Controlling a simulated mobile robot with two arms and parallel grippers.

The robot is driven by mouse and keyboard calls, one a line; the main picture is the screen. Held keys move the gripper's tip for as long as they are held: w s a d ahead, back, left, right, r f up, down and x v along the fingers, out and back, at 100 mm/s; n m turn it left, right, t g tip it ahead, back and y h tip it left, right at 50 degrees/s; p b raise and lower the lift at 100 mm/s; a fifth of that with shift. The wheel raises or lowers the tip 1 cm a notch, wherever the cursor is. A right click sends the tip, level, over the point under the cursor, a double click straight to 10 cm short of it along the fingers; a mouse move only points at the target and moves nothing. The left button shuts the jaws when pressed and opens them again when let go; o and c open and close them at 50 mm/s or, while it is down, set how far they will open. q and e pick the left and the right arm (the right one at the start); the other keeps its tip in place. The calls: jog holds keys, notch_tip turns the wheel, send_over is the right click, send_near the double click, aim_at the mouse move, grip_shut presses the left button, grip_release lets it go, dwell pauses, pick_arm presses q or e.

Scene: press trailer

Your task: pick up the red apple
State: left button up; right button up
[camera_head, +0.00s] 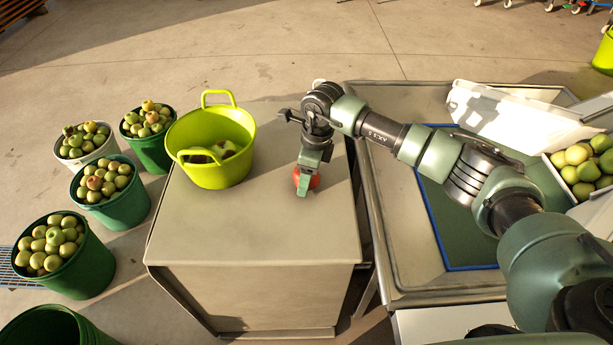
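The red apple (314,182) is at the top of the grey cabinet, right of the lime-green basket. My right gripper (305,181) reaches down to it from above, with a green finger in front of the apple and hiding part of it. The far finger is hidden, so I cannot tell whether the gripper is shut on the apple or still apart from it. I also cannot tell whether the apple rests on the cabinet top (250,235). My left gripper is not in view.
The lime-green basket (212,128) on the cabinet holds a few apples. Several buckets of apples, such as the green bucket (85,272), stand on the floor at left. A metal trailer tray (400,240) and a white crate of green apples (567,181) lie at right. The cabinet's front is clear.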

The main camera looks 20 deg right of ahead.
jog(key=shift+r, duration=0.1)
notch_tip(320, 180, up, 20)
jog(key=b, duration=0.2)
dwell(0.4)
